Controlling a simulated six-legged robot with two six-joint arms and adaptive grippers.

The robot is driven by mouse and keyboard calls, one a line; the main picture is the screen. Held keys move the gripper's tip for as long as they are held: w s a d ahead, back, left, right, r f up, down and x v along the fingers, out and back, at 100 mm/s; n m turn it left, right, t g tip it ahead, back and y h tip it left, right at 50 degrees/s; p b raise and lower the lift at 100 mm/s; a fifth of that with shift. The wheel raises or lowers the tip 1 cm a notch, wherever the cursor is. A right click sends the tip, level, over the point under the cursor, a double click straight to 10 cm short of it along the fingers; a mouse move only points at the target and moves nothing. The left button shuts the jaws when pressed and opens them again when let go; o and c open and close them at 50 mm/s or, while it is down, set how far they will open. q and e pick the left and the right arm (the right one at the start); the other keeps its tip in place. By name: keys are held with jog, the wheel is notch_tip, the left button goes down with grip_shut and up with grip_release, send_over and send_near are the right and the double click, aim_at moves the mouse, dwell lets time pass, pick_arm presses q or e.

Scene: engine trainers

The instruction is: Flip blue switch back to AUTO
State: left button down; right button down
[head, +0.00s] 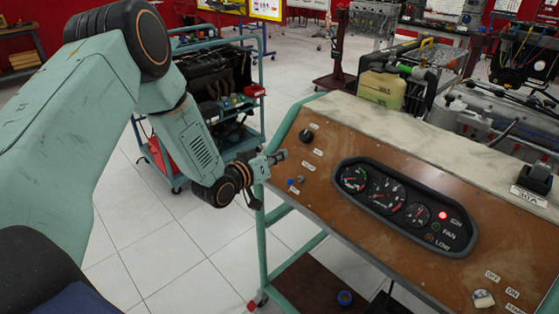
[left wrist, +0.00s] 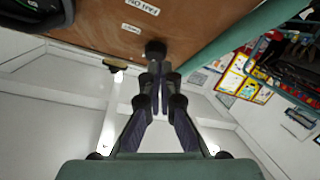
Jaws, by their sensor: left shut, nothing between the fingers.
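The blue switch (head: 291,183) is a small blue knob near the left edge of the brown, sloped control panel (head: 335,235). Its exact lever position is too small to read. My left gripper (head: 276,157) is shut and empty at the panel's left edge, just above and left of the blue switch in the head view. In the left wrist view the shut fingers (left wrist: 157,72) point at the panel. A dark round shape (left wrist: 155,48) is at their tips, and I cannot tell whether they touch it. The blue switch cannot be made out there. My right gripper is out of view.
A black knob (head: 306,135) is near the panel's upper left corner. A gauge cluster (head: 396,204) with a lit red lamp (head: 443,215) is in the middle. A teal cart (head: 168,160) with an engine stands behind. White floor (head: 150,245) is open at the left.

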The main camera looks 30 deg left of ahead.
pick_arm(q)
jog(key=s+f, duration=0.2)
jog(key=s, duration=0.7)
jog(key=shift+a, duration=0.45)
jog(key=shift+a, duration=0.15)
